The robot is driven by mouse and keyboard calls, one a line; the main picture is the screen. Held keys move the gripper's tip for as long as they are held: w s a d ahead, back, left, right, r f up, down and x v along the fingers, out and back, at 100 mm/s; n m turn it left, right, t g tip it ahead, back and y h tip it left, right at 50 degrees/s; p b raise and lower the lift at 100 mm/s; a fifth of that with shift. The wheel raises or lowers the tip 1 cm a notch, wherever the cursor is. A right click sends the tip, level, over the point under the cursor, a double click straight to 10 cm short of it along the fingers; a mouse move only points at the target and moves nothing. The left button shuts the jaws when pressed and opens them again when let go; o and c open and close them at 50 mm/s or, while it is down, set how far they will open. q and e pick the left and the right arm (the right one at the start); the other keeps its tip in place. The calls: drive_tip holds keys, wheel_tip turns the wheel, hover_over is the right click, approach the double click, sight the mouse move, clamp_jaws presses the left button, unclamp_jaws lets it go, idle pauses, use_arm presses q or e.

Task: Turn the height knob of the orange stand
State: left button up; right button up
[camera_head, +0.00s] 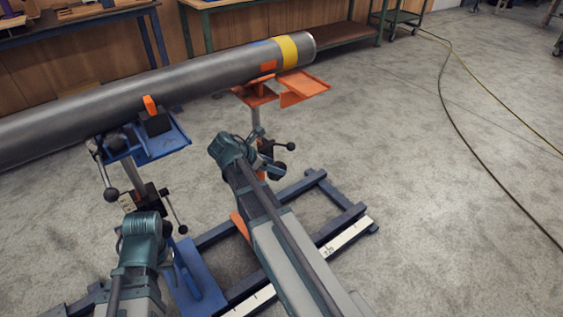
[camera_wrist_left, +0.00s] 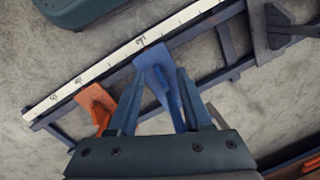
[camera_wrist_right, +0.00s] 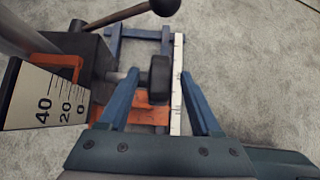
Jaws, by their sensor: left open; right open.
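The orange stand (camera_head: 304,88) holds the far end of the grey pipe (camera_head: 190,80). A dark round knob (camera_wrist_right: 159,80) on a short shaft projects from the stand's dark block (camera_wrist_right: 92,55) in the right wrist view. My right gripper (camera_wrist_right: 159,73) is open, with one finger on each side of the knob; I cannot tell whether they touch it. In the head view my right wrist hides its fingers. My left gripper (camera_wrist_left: 156,72) is open and empty, seen over the blue stand's foot (camera_wrist_left: 157,75). Its fingers are hidden in the head view.
A lever (camera_wrist_right: 115,14) with a dark ball end is near the knob. A printed scale (camera_wrist_right: 50,98) is at left. The blue stand (camera_head: 150,140) holds the pipe nearer me. The floor rail has a white ruler (camera_head: 347,236). Cables (camera_head: 450,110) lie on clear floor at right.

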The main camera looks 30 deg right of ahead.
use_arm(q)
drive_tip(key=shift+r+p, duration=2)
drive_tip(key=shift+r, duration=0.55)
use_arm(e)
drive_tip(key=v, duration=0.7)
use_arm(q)
drive_tip(key=shift+s, duration=0.1)
use_arm(e)
drive_tip(key=shift+s+a, duration=0.1)
drive_tip(key=shift+a, duration=0.05)
